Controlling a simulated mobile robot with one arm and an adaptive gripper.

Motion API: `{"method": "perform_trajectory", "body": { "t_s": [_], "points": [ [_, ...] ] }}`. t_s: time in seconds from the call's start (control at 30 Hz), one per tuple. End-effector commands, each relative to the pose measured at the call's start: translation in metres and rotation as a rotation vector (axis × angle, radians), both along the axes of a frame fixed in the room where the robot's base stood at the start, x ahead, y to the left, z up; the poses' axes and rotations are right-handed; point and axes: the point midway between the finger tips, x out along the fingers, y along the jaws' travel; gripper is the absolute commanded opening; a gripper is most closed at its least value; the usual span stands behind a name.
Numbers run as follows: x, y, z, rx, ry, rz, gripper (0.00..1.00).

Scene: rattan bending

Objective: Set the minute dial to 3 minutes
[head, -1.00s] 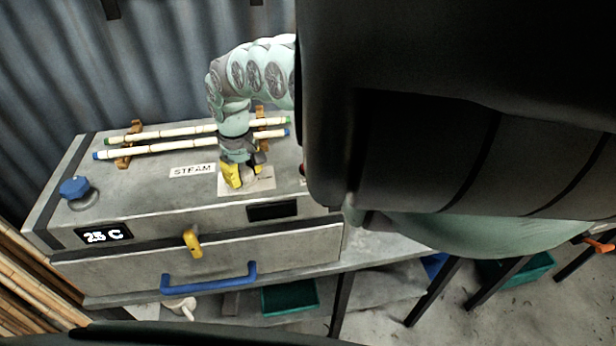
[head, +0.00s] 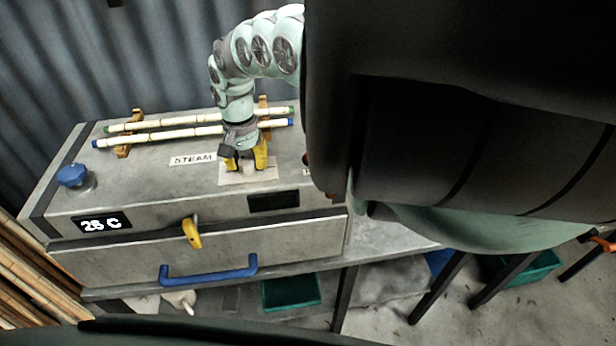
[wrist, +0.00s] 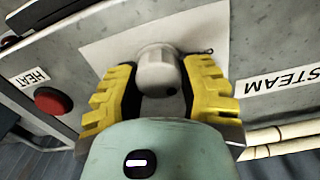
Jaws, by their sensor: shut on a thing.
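The minute dial (wrist: 158,68) is a small pale grey knob on a light plate (wrist: 98,45) on top of the steam box. It shows between the yellow fingers in the wrist view, with a dark dot on its side. My gripper (wrist: 160,88) points down and is shut on the knob, one finger on each side. In the head view my gripper (head: 246,162) stands over the plate and hides most of the dial. The dark display (head: 273,200) on the box front below it shows no readable digits.
The steam box carries a blue knob (head: 73,176), two rattan poles (head: 165,134) on holders and a temperature display (head: 102,224) reading 26 C. A red HEAT button (wrist: 52,100) lies beside the plate. A yellow latch (head: 192,233) and blue handle (head: 208,272) are on the front.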

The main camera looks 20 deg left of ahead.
Motion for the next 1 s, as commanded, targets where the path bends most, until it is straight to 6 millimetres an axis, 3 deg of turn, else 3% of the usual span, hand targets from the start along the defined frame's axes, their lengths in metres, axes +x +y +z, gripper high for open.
{"method": "perform_trajectory", "body": {
  "t_s": [0.3, 0.77, 0.8, 1.0],
  "points": [
    [0.0015, -0.0014, -0.0009, 0.009, 0.005, -0.110, 0.04],
    [0.0023, -0.0020, -0.0007, 0.007, 0.004, -0.123, 0.04],
    [0.0024, -0.0020, -0.0007, 0.007, 0.004, -0.123, 0.43],
    [0.0031, -0.0028, -0.0004, 0.005, 0.002, -0.123, 0.64]
  ]
}}
